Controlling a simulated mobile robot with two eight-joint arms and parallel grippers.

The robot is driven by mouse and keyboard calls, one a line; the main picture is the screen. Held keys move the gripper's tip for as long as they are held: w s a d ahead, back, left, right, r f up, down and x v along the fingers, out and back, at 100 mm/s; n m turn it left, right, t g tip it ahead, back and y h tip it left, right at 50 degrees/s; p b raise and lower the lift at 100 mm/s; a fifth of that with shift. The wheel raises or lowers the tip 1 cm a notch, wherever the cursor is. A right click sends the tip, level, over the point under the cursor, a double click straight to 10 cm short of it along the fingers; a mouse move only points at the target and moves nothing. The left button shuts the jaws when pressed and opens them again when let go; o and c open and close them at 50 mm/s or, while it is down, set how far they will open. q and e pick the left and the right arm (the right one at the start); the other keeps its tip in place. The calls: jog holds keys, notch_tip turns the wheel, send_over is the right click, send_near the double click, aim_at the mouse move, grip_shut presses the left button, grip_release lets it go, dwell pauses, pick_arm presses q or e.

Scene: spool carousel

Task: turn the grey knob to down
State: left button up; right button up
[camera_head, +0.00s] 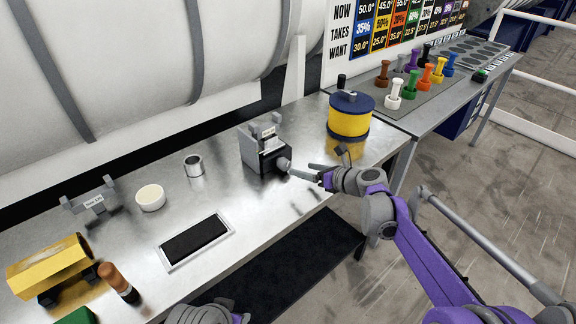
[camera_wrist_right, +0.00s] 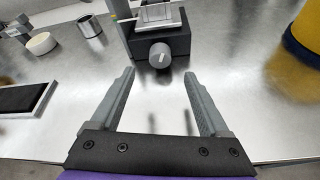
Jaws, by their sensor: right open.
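The grey knob (camera_head: 284,163) is on the front of a small black box (camera_head: 268,158) with a grey bracket on top, on the metal bench. In the right wrist view, the round knob (camera_wrist_right: 159,55) faces me, centred beyond the fingertips; a faint pale mark shows on its face, but its direction is hard to read. My right gripper (camera_head: 303,171) is open and empty, just in front of the knob. In the wrist view its fingers (camera_wrist_right: 159,74) stand wide apart, either side of the knob's line, not touching it. My left gripper's fingers do not show.
A metal cup (camera_head: 194,166), white bowl (camera_head: 150,197), and black-topped tray (camera_head: 197,240) lie to the left. The bench in front of the knob is clear.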

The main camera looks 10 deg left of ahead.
aim_at(287, 165)
jog(key=x, duration=0.9)
grip_shut()
